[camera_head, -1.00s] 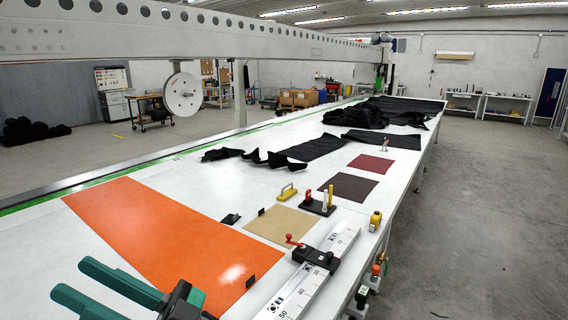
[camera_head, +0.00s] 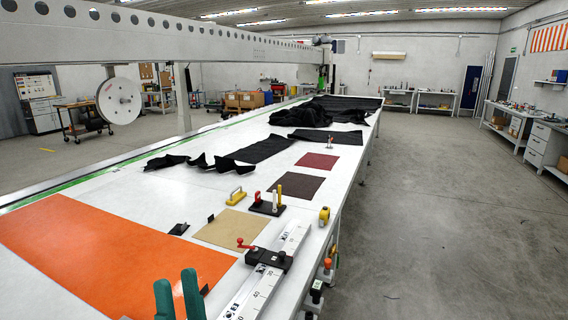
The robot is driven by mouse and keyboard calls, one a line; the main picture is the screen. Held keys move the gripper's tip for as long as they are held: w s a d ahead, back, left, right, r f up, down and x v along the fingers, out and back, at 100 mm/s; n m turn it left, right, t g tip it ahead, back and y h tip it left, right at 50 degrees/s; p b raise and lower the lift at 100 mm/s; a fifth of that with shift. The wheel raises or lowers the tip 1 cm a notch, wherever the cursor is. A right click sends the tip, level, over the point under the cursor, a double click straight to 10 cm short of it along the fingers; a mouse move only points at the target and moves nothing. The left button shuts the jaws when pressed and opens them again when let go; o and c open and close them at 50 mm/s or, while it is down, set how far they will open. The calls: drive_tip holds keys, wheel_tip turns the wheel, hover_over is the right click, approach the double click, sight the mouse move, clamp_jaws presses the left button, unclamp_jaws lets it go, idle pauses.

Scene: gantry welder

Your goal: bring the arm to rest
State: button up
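My gripper (camera_head: 178,296) shows at the bottom of the head view as two green fingers pointing up. The rest of my arm is out of view below the frame.
The long white table (camera_head: 135,195) holds a ruler rail (camera_head: 262,280) with a black clamp (camera_head: 268,257), a tan sheet (camera_head: 230,228), a yellow-handled tool (camera_head: 236,195) and black cloth (camera_head: 320,112). A gantry beam (camera_head: 130,45) spans the left. The floor (camera_head: 440,210) at right is clear.

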drive_tip(key=s+d+f+m+g+h, duration=0.15)
drive_tip(key=f+h, duration=0.25)
drive_tip(key=f, duration=0.5)
drive_tip(key=s+d+f+g+h, duration=0.1)
drive_tip(key=d+f+g+h, duration=0.2)
drive_tip(key=f, duration=0.5)
drive_tip(key=s+d+f+m+g+h, duration=0.1)
drive_tip(key=s+d+f+g+h, duration=0.2)
drive_tip(key=f, duration=0.6)
drive_tip(key=s+d+f+n+g, duration=0.2)
drive_tip(key=s+d+f+n, duration=0.2)
drive_tip(key=s+f, duration=0.4)
drive_tip(key=s+d+f+n+g, duration=0.3)
drive_tip(key=s+f+n, duration=0.1)
drive_tip(key=s+f, duration=0.4)
drive_tip(key=shift+s+d+f+g, duration=0.3)
drive_tip(key=shift+s+d+g, duration=0.05)
drive_tip(key=shift+s, duration=0.35)
